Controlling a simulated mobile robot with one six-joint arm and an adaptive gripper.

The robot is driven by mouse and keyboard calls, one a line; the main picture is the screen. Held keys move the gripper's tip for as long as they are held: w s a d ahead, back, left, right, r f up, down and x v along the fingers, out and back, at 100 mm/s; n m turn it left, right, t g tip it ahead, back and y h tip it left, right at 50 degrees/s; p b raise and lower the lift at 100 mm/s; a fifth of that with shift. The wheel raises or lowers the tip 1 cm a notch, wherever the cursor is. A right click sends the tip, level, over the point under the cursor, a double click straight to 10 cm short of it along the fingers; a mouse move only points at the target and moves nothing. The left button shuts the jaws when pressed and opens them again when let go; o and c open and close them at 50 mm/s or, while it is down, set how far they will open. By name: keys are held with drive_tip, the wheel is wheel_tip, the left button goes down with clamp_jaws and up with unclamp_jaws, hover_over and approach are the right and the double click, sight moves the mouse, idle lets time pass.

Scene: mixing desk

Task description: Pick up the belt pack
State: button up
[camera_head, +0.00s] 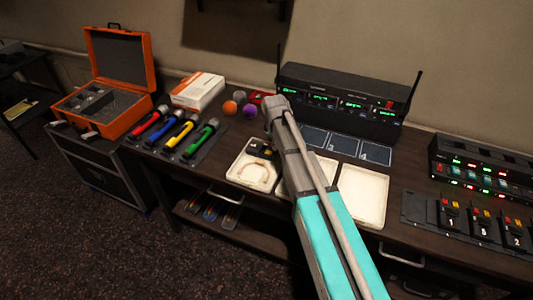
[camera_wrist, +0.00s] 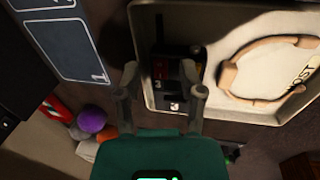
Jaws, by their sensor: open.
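In the wrist view a black belt pack (camera_wrist: 172,72) with red marks and a white "3" lies in a corner of a cream tray (camera_wrist: 148,18). My gripper (camera_wrist: 160,80) is open, its two fingers apart on either side of the pack's near part in the picture. I cannot tell whether they touch it. A pale, ring-shaped piece (camera_wrist: 232,72) lies beside the pack in the tray. In the head view the belt pack (camera_head: 259,147) sits at the back of the left tray (camera_head: 231,172). My gripper's fingers are hidden there by my arm.
Numbered dark pads (camera_head: 343,145) and a receiver rack (camera_head: 340,100) with antennas stand behind the trays. Coloured microphones (camera_head: 178,135), foam balls (camera_head: 240,97) and an orange case (camera_head: 128,118) are at the left. Other belt packs (camera_head: 484,228) stand at the right. An empty tray (camera_head: 362,195) is right of my arm.

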sight(278, 154)
drive_tip(key=shift+w+d+f+b, duration=0.1)
drive_tip(key=shift+d+f+b, duration=0.1)
drive_tip(key=shift+f+b, duration=0.9)
drive_tip(key=shift+w+d+f+b, duration=0.1)
drive_tip(key=shift+d+f+b, duration=0.05)
drive_tip(key=shift+f+b, duration=0.9)
drive_tip(key=shift+f, duration=0.15)
drive_tip(key=shift+o, duration=1.4)
drive_tip(key=shift+s, duration=0.2)
clamp_jaws()
drive_tip(key=shift+w, duration=0.2)
